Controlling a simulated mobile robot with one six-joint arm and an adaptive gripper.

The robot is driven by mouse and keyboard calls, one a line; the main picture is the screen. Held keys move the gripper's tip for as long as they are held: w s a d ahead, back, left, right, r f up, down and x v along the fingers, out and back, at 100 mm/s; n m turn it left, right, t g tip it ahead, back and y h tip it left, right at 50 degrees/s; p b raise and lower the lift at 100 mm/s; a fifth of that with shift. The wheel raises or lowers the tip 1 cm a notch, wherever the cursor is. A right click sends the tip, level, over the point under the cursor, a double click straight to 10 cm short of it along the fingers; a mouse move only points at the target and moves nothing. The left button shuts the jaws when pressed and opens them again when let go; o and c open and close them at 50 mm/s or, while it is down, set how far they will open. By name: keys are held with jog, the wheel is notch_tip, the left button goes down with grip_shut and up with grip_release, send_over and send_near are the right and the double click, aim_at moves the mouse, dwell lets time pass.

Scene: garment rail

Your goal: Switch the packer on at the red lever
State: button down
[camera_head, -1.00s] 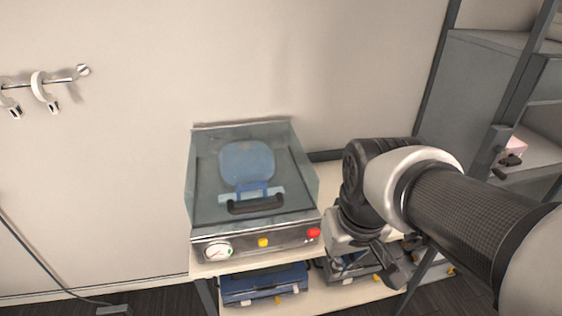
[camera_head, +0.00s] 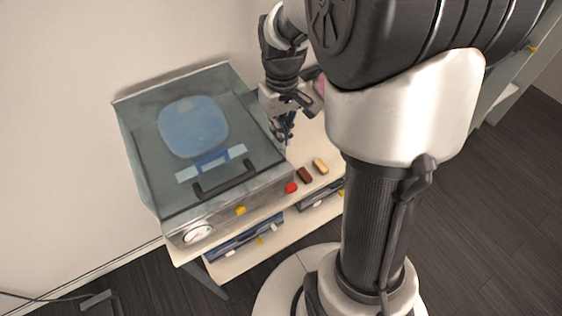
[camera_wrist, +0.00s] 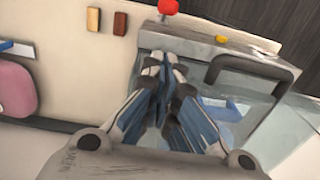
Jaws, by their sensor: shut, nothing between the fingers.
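The packer (camera_head: 150,208) is a metal box with a clear lid and a dark handle on a table. A blue item shows under the lid. The red lever (camera_head: 291,187) shows as a red knob at its front right corner; it also shows at the top edge of the wrist view (camera_wrist: 168,7). I cannot tell the lever's position. My gripper (camera_head: 281,132) is shut and empty beside the packer's right side, behind the lever and apart from it. In the wrist view my fingertips (camera_wrist: 160,63) are together, pointing towards the red knob.
The packer's front bears a round gauge (camera_head: 197,234) and a yellow knob (camera_head: 240,210). A brown block (camera_head: 304,175) and a tan block (camera_head: 320,166) lie on the table right of the lever. A pink thing (camera_wrist: 15,88) lies further back. Blue cases sit on the shelf below.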

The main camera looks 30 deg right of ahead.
aim_at(288, 191)
notch_tip(288, 191, down, 11)
jog(key=b, duration=0.3)
jog(key=shift+a+r, duration=0.1)
jog(key=shift+r, duration=0.05)
jog(key=s+f, duration=0.1)
jog(key=s+f+b, duration=0.1)
jog(key=shift+s+f, duration=0.1)
jog(key=shift+s, duration=0.2)
